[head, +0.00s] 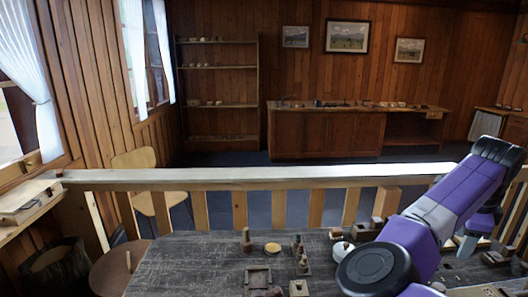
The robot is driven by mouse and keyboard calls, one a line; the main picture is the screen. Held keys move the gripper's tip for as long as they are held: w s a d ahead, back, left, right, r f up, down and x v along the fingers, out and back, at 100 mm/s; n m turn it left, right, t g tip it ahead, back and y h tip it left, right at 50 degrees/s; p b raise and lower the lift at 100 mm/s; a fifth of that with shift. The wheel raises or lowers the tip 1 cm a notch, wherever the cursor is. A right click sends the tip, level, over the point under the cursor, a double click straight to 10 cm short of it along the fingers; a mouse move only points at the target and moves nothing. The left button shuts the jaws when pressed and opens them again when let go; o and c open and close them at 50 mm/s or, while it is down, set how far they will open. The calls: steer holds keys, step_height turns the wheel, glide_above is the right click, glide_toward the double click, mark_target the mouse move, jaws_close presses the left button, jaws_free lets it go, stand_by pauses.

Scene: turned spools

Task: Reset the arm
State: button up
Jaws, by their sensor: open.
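My arm (455,200) is purple and grey. It rises from the lower right of the head view, bends at the top right and comes back down. My gripper (467,245) shows small at the right, pointing down over the dark table (190,262), partly hidden by my own arm. It is open, and I see nothing held in it. A turned wooden spool (246,241) stands left of the middle of the table. Other turned pieces (303,266) stand right of it, well left of my gripper.
A round yellowish dish (272,248) and a square block (258,275) lie among the spools. A white rounded object (341,250) sits near my arm. A wooden railing (260,180) runs behind the table. The table's left part is clear. A chair (140,160) stands beyond the railing.

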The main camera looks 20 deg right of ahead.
steer(key=d+r+n+t+h, duration=0.3)
steer(key=d+r+n+h, duration=0.55)
steer(key=h, duration=0.25)
steer(key=s+a+f+n+t+y, duration=0.3)
steer(key=a+n+t, duration=0.55)
steer(key=a, duration=0.65)
steer(key=a+f+n+t+y, duration=0.4)
steer(key=a+n+t, duration=0.4)
steer(key=a, duration=0.8)
steer(key=s+a+f+n+g+y, duration=0.1)
steer(key=s+a+f, duration=0.3)
steer(key=s, duration=0.5)
steer(key=s+a+f+n+g+y, duration=0.1)
steer(key=s+a+f+g+y, duration=0.2)
steer(key=s+a, duration=0.6)
steer(key=s+a+f+g+y, duration=0.2)
steer(key=s+a+f+y, duration=0.1)
steer(key=s+a+f, duration=0.2)
steer(key=s+a, duration=0.2)
steer(key=s, duration=0.1)
steer(key=shift+s+f+n, duration=0.3)
steer(key=shift+s+n, duration=0.1)
